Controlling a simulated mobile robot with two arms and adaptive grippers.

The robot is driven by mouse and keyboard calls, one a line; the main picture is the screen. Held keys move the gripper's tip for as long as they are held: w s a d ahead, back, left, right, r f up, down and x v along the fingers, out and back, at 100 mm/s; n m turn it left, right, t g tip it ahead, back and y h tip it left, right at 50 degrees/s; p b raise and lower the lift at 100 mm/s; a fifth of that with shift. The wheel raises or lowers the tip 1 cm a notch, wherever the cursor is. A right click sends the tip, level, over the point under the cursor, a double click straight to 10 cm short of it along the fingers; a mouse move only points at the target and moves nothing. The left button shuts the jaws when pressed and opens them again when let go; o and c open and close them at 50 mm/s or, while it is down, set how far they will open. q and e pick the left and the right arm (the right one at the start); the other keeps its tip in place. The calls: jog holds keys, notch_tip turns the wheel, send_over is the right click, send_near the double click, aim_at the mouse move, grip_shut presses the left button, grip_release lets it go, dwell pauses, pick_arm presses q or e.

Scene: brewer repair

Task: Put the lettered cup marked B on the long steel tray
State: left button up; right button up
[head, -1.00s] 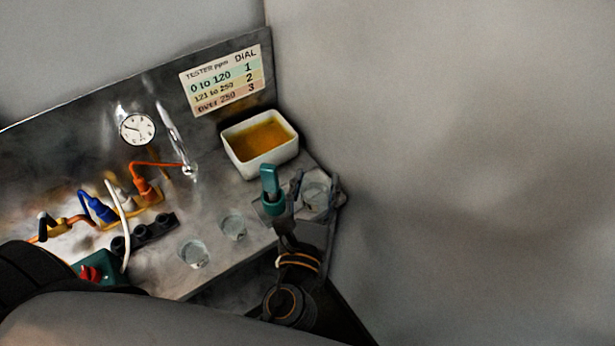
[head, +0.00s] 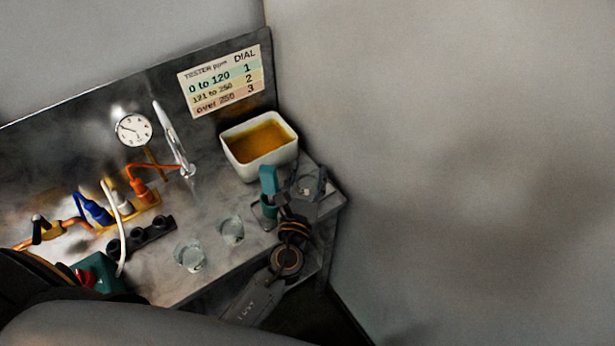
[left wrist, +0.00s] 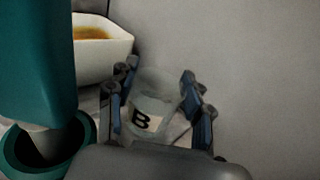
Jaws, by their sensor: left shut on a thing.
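The clear cup marked B (left wrist: 143,120) is between the fingers of my left gripper (left wrist: 160,80) in the left wrist view, with its black B on a white label facing the camera. My left gripper is shut on it. In the head view the left gripper (head: 309,187) is at the right end of the steel bench, and the cup (head: 305,183) shows faintly between its fingers. I cannot tell whether the cup's base touches the bench. I cannot pick out a long steel tray apart from the steel bench top (head: 215,275). My right gripper is not in view.
A teal tester (head: 268,180) stands in a holder close left of the gripper. A white tub (head: 238,160) of amber liquid is behind. Two clear cups (head: 190,256) (head: 231,231) stand left.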

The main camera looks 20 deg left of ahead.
pick_arm(q)
jog(key=shift+f, duration=0.2)
jog(key=shift+f, duration=0.15)
jog(key=o, duration=0.9)
jog(key=s+d+b, duration=0.1)
jog(key=s+b, duration=0.2)
jog(key=s, duration=0.9)
jog(key=shift+d, duration=0.25)
